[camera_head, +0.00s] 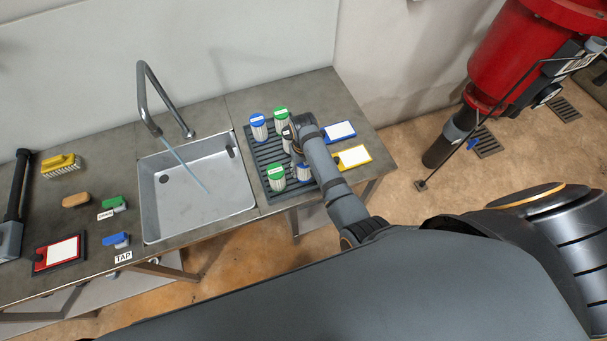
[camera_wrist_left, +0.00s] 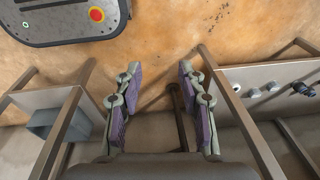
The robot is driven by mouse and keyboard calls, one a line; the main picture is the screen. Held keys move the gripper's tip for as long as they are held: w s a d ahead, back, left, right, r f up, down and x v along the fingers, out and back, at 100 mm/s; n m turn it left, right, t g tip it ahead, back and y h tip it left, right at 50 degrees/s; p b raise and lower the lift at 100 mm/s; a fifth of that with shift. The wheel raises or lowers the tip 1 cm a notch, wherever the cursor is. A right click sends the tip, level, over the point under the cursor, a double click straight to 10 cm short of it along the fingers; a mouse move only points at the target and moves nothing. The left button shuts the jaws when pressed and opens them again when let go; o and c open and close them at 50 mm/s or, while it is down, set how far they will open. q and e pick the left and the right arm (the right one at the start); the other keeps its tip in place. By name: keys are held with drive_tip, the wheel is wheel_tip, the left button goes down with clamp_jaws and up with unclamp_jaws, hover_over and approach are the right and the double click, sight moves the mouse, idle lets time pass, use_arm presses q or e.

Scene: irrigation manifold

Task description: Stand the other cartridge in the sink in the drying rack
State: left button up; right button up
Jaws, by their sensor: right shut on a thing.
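The sink (camera_head: 222,198) holds no cartridge that I can see. My right gripper (camera_head: 291,135) is over the middle of the rack, shut on a pale ribbed cartridge (camera_head: 287,147). My gripper and arm hide much of it, and I cannot tell whether it touches the rack. My left gripper (camera_wrist_left: 160,72) is open and empty above the floor.
A tap (camera_head: 146,95) runs a blue stream into the sink. Blue (camera_head: 340,131) and yellow (camera_head: 352,157) cards lie right of the rack. A yellow brush (camera_head: 61,165), a tan sponge (camera_head: 76,200) and a red-framed board (camera_head: 57,253) lie at left.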

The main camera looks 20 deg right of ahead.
sight(304, 173)
drive_tip(key=f+b, duration=0.3)
drive_tip(key=shift+s, duration=0.3)
drive_tip(key=shift+w+f, duration=0.1)
drive_tip(key=o, duration=1.1)
drive_tip(key=shift+c, duration=0.2)
drive_tip(key=o, duration=0.4)
drive_tip(key=shift+c, duration=0.2)
use_arm(q)
drive_tip(key=f, duration=0.1)
drive_tip(key=s+f, duration=0.2)
drive_tip(key=f, duration=0.1)
